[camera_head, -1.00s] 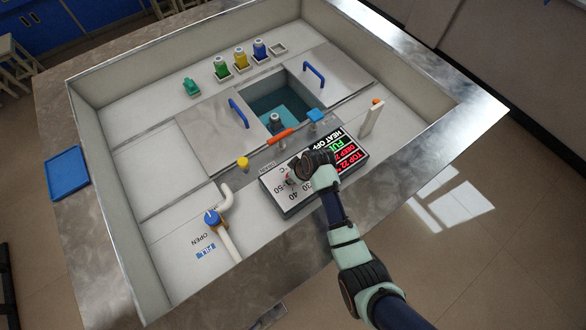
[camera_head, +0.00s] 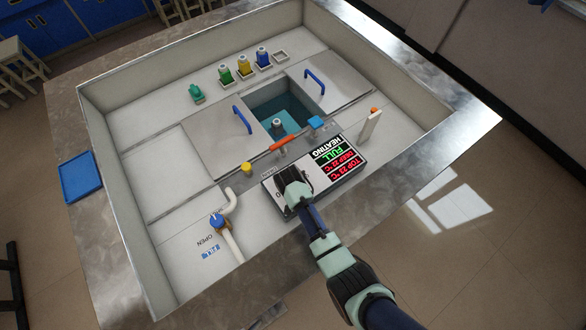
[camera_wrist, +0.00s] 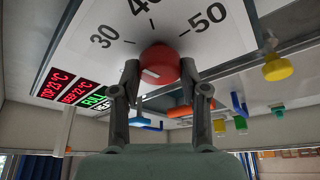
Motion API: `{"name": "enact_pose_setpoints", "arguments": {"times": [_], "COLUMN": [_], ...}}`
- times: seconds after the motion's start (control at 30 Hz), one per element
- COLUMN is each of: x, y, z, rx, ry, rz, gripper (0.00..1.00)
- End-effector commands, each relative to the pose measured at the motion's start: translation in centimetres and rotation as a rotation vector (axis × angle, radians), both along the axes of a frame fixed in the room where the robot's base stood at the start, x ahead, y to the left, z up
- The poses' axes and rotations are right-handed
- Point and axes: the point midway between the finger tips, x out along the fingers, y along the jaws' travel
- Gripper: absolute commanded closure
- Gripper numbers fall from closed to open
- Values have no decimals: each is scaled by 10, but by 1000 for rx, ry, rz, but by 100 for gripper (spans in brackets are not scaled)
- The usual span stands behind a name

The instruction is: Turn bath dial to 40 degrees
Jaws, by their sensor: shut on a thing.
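The control panel (camera_head: 340,160) is a dark box with a white top and a lit display that reads FULL and HEATING. In the wrist view the red dial (camera_wrist: 160,60) sits on the white panel face (camera_wrist: 90,50) below the printed marks 30, 40 and 50. A short white line shows on the dial's near face, toward its lower left; I cannot tell which mark it stands for. My gripper (camera_wrist: 160,72) is shut on the dial, one finger on each side. In the head view my gripper (camera_head: 292,180) covers the dial and most of the scale.
The water basin (camera_head: 280,105) lies behind the panel between lids with blue handles (camera_head: 242,118). A yellow knob (camera_head: 247,169), an orange handle (camera_head: 285,142) and a blue valve (camera_head: 216,220) are close by. Coloured bottles (camera_head: 244,66) stand farther back.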

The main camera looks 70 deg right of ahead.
Motion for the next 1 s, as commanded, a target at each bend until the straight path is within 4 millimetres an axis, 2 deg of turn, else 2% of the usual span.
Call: {"name": "enact_pose_setpoints", "arguments": {"times": [0.5, 0.73, 1.0], "x": [3, 3, 3], "y": [0, 0, 0], "z": [-2, -2, -2], "rx": [0, 2, 2], "ry": [-1, 0, 1], "rz": [-438, -554, -612], "gripper": [90, 90, 90]}}
